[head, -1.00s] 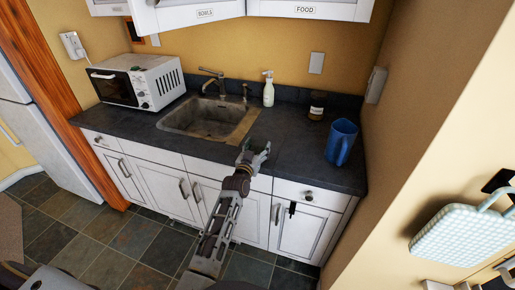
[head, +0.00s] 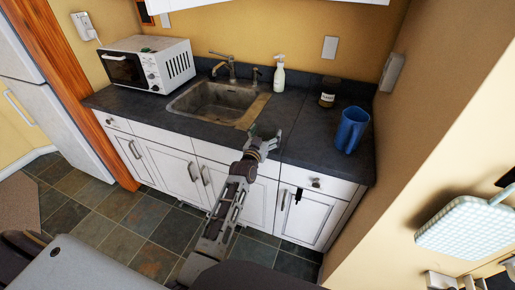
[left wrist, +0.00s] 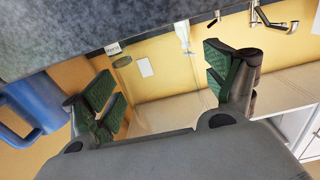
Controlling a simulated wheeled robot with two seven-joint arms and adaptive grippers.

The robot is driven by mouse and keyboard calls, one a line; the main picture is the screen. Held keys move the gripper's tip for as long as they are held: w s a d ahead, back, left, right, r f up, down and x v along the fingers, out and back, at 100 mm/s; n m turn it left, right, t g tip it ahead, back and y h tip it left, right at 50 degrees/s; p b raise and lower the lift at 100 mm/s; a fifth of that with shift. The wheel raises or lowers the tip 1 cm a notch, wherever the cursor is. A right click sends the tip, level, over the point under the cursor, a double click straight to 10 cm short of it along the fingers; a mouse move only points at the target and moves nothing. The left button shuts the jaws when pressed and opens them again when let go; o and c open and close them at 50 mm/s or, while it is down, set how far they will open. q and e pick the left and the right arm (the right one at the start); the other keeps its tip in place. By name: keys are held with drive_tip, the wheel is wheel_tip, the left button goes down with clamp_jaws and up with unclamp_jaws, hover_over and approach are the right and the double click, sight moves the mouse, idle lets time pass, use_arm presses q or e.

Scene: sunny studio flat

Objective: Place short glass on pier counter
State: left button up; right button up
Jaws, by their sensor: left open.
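The dark counter (head: 225,133) runs along the wall above white cabinets; its grey top also fills the upper left of the left wrist view (left wrist: 70,25), which is upside down. My left gripper (head: 264,143) is at the counter's front edge, in front of the sink's right end. My right gripper is not in view.
A blue pitcher (head: 351,130) stands at the counter's right end, with a dark jar (head: 328,94) and a soap bottle (head: 279,75) behind. The sink (head: 217,102) and the white microwave (head: 150,66) lie left. Counter between gripper and pitcher is clear.

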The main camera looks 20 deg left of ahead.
use_arm(q)
drive_tip(key=shift+s, duration=2.1)
drive_tip(key=s, duration=0.7)
drive_tip(key=shift+a, duration=0.15)
